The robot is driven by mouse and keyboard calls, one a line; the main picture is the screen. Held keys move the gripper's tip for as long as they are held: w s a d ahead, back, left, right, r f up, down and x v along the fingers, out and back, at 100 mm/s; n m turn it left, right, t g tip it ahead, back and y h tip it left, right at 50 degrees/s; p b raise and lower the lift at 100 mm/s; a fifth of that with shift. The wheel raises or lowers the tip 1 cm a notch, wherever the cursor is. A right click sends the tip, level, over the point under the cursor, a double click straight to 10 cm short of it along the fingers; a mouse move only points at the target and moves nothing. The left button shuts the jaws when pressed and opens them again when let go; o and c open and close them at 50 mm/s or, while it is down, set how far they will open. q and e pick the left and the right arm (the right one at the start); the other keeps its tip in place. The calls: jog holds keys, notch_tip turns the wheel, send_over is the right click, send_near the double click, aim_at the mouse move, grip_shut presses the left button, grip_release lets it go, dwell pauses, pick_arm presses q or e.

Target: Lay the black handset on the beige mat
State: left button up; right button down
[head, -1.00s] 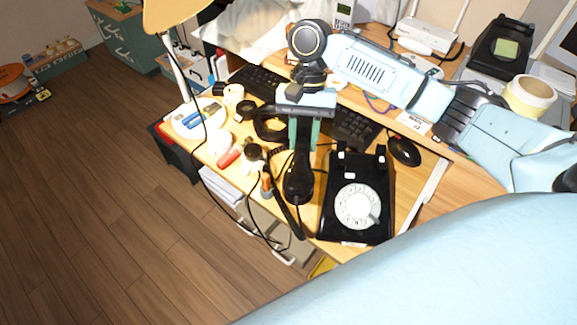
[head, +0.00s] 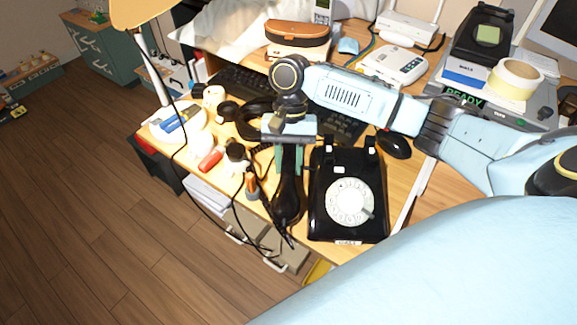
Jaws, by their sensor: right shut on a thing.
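The black handset (head: 287,195) hangs lengthwise from my right gripper (head: 290,160), just left of the black dial phone (head: 348,190). My right gripper points down and its teal fingers are shut on the handset's upper part. The handset's lower end is near the desk's front edge; whether it touches the desk I cannot tell. The phone's cradle is empty. I cannot make out a beige mat in the head view. My left gripper is not in view.
Left of the handset the wooden desk (head: 405,180) is crowded with a red-handled tool (head: 210,159), a white dish (head: 180,122) and dark cables. A black mouse (head: 393,145) lies right of the phone. A lamp (head: 140,12) stands at the left.

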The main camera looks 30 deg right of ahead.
jog(key=shift+f, duration=0.4)
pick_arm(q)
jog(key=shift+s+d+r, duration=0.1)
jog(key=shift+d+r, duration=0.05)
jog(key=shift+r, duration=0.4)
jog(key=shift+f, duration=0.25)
pick_arm(e)
jog(key=c, duration=1.1)
grip_release()
jog(key=shift+f, duration=0.1)
jog(key=p+v, duration=0.4)
jog(key=v, duration=0.7)
jog(key=shift+p, duration=0.35)
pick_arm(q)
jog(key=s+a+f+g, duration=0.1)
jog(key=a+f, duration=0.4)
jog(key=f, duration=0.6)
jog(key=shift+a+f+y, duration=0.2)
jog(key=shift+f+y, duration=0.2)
pick_arm(e)
jog(key=shift+w+d+r, duration=0.15)
jog(key=shift+r, duration=0.4)
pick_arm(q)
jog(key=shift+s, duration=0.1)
